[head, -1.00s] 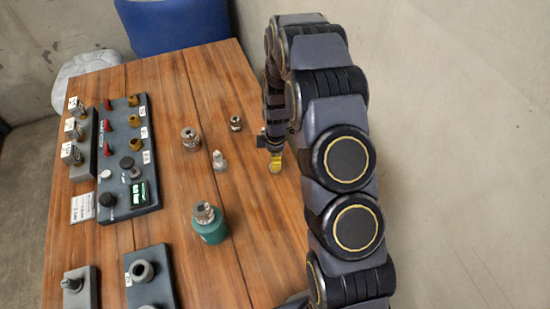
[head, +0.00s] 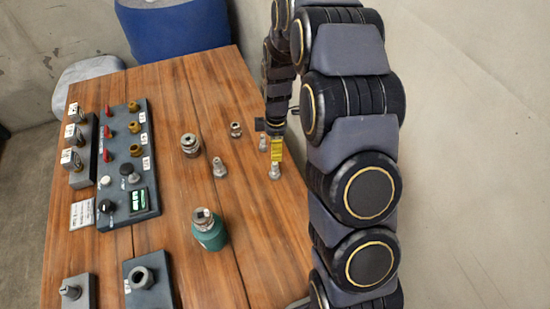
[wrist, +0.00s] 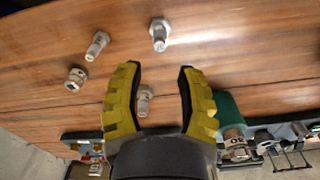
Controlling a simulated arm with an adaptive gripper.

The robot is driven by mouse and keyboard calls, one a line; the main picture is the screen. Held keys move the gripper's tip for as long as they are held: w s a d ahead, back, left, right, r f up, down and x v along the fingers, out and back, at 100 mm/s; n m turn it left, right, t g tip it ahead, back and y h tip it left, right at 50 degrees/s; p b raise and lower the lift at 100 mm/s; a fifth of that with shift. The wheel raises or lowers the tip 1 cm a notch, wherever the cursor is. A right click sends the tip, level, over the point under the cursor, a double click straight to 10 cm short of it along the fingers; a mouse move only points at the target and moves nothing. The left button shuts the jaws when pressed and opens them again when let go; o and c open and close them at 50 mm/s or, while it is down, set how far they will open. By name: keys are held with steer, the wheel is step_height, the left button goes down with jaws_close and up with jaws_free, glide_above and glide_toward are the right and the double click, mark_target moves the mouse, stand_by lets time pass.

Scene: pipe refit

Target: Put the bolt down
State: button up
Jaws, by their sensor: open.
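A grey metal bolt (head: 275,172) stands upright on the wooden table, just under my gripper (head: 277,152) in the head view. My gripper is open and empty, its yellow fingers spread (wrist: 158,70) in the wrist view. That bolt (wrist: 159,33) appears there beyond the fingertips, apart from them. A second bolt (head: 263,142) stands just behind, and also shows in the wrist view (wrist: 97,45). A third bolt (head: 219,167) stands further left; in the wrist view it shows between the fingers (wrist: 145,100), lower down on the table.
A small nut-like fitting (head: 235,129) and a larger one (head: 190,145) stand on the table (head: 175,90). A green cylinder (head: 208,232) with a metal top stands nearer. A control panel (head: 127,165) and fixture blocks (head: 150,290) lie left. The table's right edge is close.

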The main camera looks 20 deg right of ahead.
steer(key=s+a+r+m, duration=0.4)
steer(key=s+r+m, duration=0.3)
steer(key=s+r, duration=0.7)
steer(key=s+a+r+m+g, duration=0.1)
steer(key=s+r+m, duration=0.1)
steer(key=s+m, duration=0.2)
steer(key=s+a+r+m, duration=0.1)
steer(key=s+r+m, duration=0.2)
steer(key=s, duration=0.7)
steer(key=shift+s+r+m+g, duration=0.2)
steer(key=shift+m+g, duration=0.2)
steer(key=shift+m, duration=0.2)
steer(key=o, duration=0.4)
steer(key=shift+f, duration=0.1)
steer(key=shift+c, duration=0.2)
